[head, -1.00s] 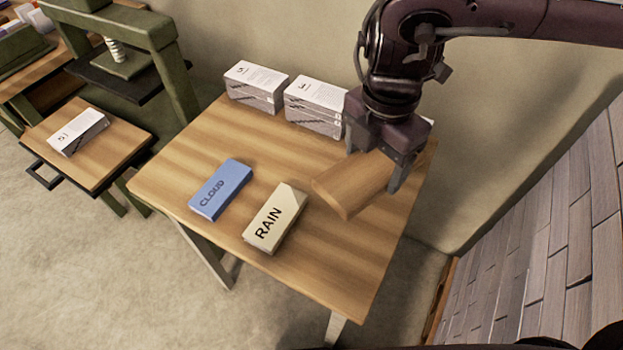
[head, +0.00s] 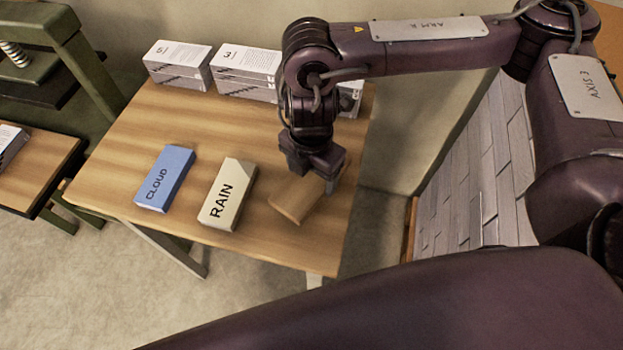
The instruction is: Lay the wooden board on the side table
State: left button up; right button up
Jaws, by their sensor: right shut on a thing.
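The wooden board (head: 292,196) is a small light-brown block at the right part of the side table (head: 130,120). My right gripper (head: 318,178) points down over it and is shut on its far right part. The board looks slightly tilted and at or just above the tabletop; I cannot tell whether it touches. The gripper's fingers hide part of the board. My left gripper is not in view.
A cream RAIN block (head: 228,194) lies just left of the board, and a blue CLOUD block (head: 165,178) left of that. White printed stacks (head: 178,66) stand along the table's back edge. A green press (head: 60,60) stands at the left.

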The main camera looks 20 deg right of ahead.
aim_at(312, 178)
jog(key=shift+f, duration=1.4)
jog(key=shift+f, duration=0.2)
jog(key=o, duration=1.1)
jog(key=shift+c, duration=0.2)
jog(key=shift+r, duration=0.1)
jog(key=shift+r, duration=0.4)
notch_tip(312, 178, up, 12)
jog(key=shift+f+p, duration=0.25)
jog(key=shift+p, duration=0.1)
